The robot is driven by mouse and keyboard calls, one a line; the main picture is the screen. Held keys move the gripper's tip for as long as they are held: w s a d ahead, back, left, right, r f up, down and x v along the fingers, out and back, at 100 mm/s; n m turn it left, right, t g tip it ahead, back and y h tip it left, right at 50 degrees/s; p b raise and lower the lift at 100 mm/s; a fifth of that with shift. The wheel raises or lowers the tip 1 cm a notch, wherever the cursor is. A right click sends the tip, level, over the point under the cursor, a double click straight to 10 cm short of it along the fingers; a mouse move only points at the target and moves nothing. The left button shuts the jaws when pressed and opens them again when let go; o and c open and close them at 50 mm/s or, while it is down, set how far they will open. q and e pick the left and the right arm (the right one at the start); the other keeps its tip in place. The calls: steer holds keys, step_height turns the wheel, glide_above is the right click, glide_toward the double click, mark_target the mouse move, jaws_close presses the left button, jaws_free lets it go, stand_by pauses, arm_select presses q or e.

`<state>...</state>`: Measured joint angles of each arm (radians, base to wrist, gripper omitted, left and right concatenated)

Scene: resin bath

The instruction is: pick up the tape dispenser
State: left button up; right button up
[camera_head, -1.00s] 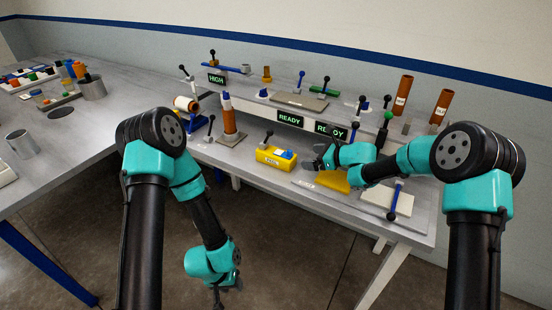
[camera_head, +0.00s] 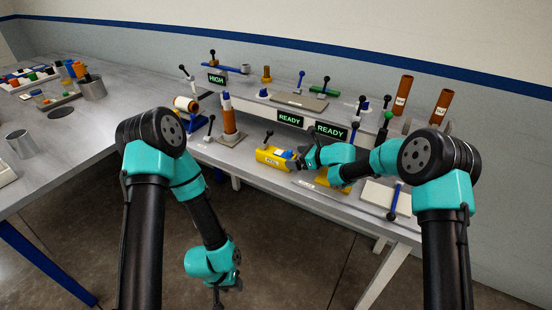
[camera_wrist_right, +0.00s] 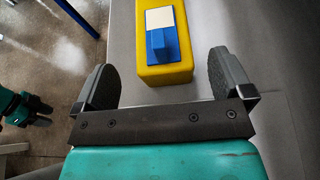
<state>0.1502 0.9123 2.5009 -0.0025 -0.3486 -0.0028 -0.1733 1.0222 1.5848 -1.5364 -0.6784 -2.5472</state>
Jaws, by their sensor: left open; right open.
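A yellow box (camera_head: 268,160) with a label on its side stands near the bench's front edge. A blue block with a white top (camera_head: 286,154) sits on its right part. My right gripper (camera_head: 304,155) is open at the right end of this box. In the right wrist view the yellow box (camera_wrist_right: 180,73) reaches in between the spread fingers (camera_wrist_right: 167,82), with its near end about level with the fingertips. A blue stand with a white and orange roll (camera_head: 187,107) stands further left; I cannot tell which is the tape dispenser. My left gripper (camera_head: 218,296) is open, hanging low before the bench.
Another yellow thing (camera_head: 336,178) lies partly behind my right arm. A pale plate (camera_head: 380,195) with a blue-handled lever is to its right. Green-lit READY signs (camera_head: 290,120) line the raised shelf behind.

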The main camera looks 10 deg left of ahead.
steer(key=shift+x, duration=2.55)
steer(key=shift+w, duration=0.2)
steer(key=shift+c, duration=0.3)
steer(key=c, duration=1.2)
steer(key=shift+o, duration=0.2)
steer(key=shift+r, duration=0.1)
step_height(320, 180, up, 10)
steer(key=shift+f, duration=0.1)
